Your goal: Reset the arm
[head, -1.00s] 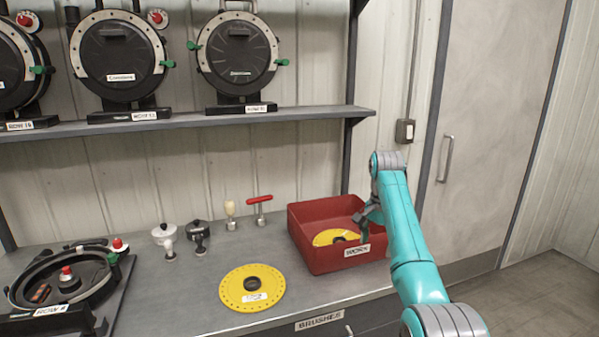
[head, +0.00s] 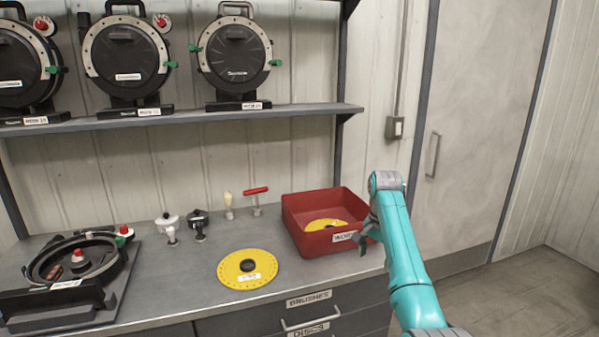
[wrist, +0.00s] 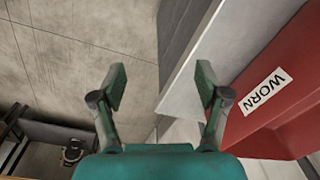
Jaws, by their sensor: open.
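My gripper (wrist: 161,90) is open and empty in the wrist view, with its two fingers spread apart. Bare floor and the bench's edge show beyond the fingers. In the head view my gripper (head: 364,240) hangs at the right front of the red bin (head: 312,240), partly hidden by my teal arm. I cannot tell whether it touches the bin. The bin's wall with its WORN label also shows in the wrist view (wrist: 286,110), right of the fingers. A yellow disc (head: 326,224) lies in the bin.
Another yellow disc (head: 248,268) lies on the bench (head: 190,285). An open seed meter (head: 80,262) is at the left. Small tools, including a red-handled one (head: 256,192), stand behind. Closed meters (head: 236,55) sit on a shelf (head: 190,117). The floor at right is clear.

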